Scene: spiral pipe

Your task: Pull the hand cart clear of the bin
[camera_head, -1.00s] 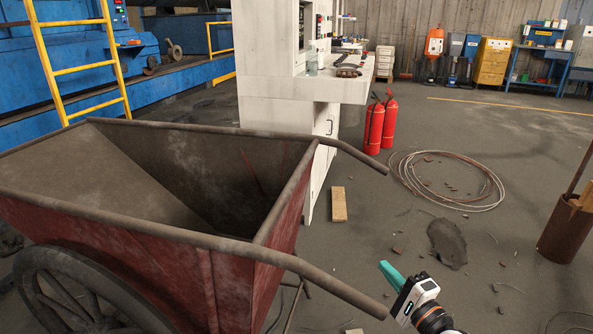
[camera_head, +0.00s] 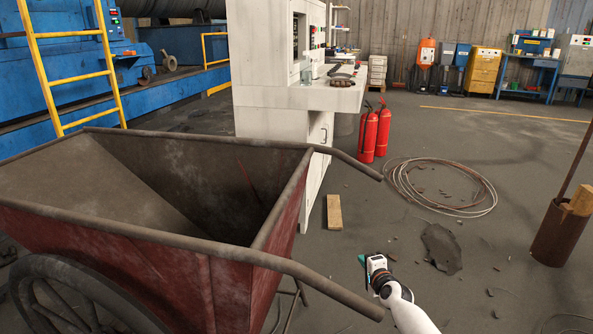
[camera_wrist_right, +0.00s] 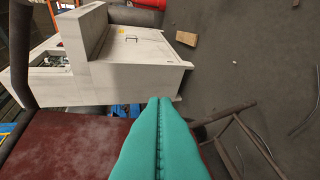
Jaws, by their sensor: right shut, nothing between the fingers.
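The hand cart has a dark, rusty open tub with red sides (camera_head: 150,262), a spoked wheel at the lower left and two long handles. The far handle (camera_head: 345,162) and the near handle (camera_head: 325,287) reach to the right. My right gripper (camera_head: 362,262) is just beyond the near handle's end, apart from it in the picture. Its teal fingers (camera_wrist_right: 160,100) are shut together and empty in the right wrist view, with the cart's red side (camera_wrist_right: 65,140) below left. My left gripper is not in view. A brown cylindrical bin (camera_head: 557,238) holding wood stands at the right.
A white machine cabinet (camera_head: 270,105) stands behind the cart. A yellow ladder (camera_head: 45,70) rises behind the cart at left. Open floor surrounds the debris.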

